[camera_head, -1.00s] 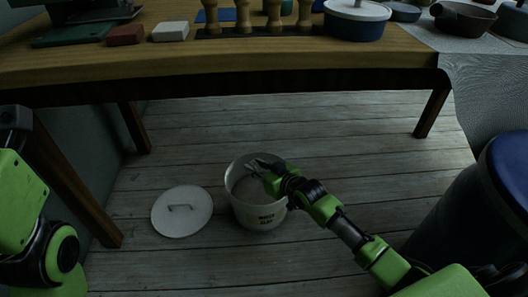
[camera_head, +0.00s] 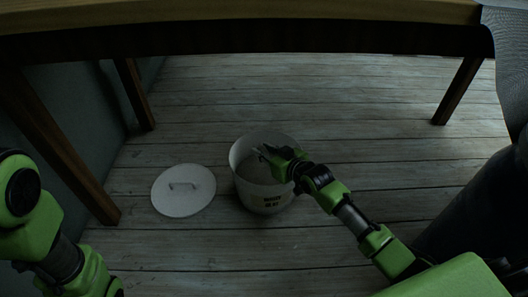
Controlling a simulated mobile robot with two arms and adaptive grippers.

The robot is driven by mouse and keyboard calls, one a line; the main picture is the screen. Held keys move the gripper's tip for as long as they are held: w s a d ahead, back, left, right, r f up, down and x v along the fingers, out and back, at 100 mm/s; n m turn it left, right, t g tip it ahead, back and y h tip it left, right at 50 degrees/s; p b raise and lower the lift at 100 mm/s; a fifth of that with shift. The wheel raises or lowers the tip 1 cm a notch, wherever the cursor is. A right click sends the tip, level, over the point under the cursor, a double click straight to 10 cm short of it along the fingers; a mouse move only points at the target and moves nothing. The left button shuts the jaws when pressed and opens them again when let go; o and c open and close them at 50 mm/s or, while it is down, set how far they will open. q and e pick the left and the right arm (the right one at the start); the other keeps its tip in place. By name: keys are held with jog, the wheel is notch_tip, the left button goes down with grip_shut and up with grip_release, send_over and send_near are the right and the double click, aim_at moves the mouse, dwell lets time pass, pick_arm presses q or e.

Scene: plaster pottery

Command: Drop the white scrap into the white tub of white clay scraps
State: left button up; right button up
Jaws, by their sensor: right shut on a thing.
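The white tub (camera_head: 250,193) stands upright and uncovered on the floor, with dark lettering on its front. My right gripper (camera_head: 263,153) is over the tub's opening, with its fingertips inside the rim outline. It is shut on the white scrap, which is too small and dim to make out clearly between the fingers. The gripper and wrist hide the right part of the opening. The tub's contents look pale grey and shadowed. My left arm shows at the lower left, but its gripper is out of the picture.
A round white lid (camera_head: 184,203) with a handle lies flat on the floor left of the tub. A wooden table (camera_head: 250,40) spans the top, with legs at both sides. A dark barrel (camera_head: 470,205) stands at the right. The plank floor behind the tub is clear.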

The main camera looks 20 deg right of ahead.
jog(key=shift+f, duration=0.1)
jog(key=o, duration=1.1)
jog(key=shift+o, duration=0.2)
jog(key=shift+s, duration=0.1)
jog(key=v, duration=1.2)
jog(key=shift+d+f, duration=0.1)
